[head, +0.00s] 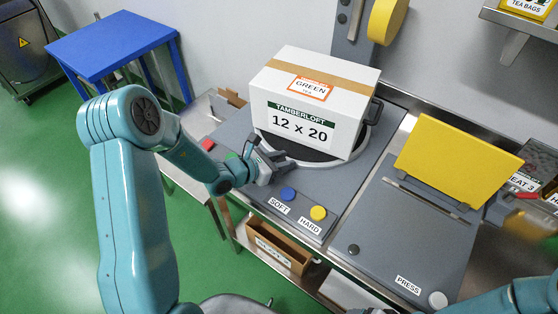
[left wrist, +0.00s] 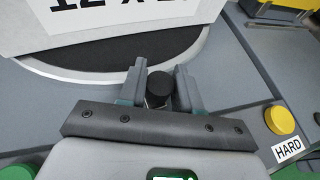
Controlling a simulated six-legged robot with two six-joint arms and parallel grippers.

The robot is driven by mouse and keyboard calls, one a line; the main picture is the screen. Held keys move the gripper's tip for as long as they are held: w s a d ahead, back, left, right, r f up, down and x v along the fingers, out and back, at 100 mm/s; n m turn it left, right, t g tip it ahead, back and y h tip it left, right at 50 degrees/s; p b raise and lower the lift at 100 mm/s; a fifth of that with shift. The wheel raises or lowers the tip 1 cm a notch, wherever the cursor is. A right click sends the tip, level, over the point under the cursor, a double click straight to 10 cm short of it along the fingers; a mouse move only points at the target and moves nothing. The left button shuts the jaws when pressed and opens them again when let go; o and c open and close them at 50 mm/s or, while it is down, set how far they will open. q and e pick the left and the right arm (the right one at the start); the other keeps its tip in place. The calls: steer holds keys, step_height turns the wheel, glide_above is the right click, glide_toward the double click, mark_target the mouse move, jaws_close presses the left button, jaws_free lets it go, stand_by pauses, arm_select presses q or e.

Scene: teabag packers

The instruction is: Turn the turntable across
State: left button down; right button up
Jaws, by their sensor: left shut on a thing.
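The turntable (head: 292,150) is a dark round plate with a pale rim, set in a grey bench unit. A large white carton (head: 318,103) marked "TAMBERLOFT 12 x 20" stands on it and hides most of it. In the left wrist view the turntable's dark surface (left wrist: 110,58) and pale rim curve in front of my gripper. My left gripper (head: 277,160) is at the turntable's near-left edge. In the left wrist view its fingers are shut on a black round knob (left wrist: 159,84) next to the rim. My right gripper is out of view.
A blue button (head: 287,194) marked SOFT and a yellow button (head: 318,213) marked HARD sit close to my left gripper. A press with a raised yellow lid (head: 457,160) stands to the right. A blue table (head: 112,43) stands at the back left.

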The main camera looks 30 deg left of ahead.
arm_select(q)
steer(key=shift+w+d+b, duration=0.15)
steer(key=shift+d+b, duration=0.4)
steer(key=shift+d, duration=0.35)
steer(key=shift+d+r, duration=0.2)
steer(key=shift+d, duration=0.3)
steer(key=shift+a, duration=0.1)
steer(key=c, duration=0.9)
jaws_free()
steer(key=shift+a, duration=0.1)
steer(key=shift+o, duration=0.2)
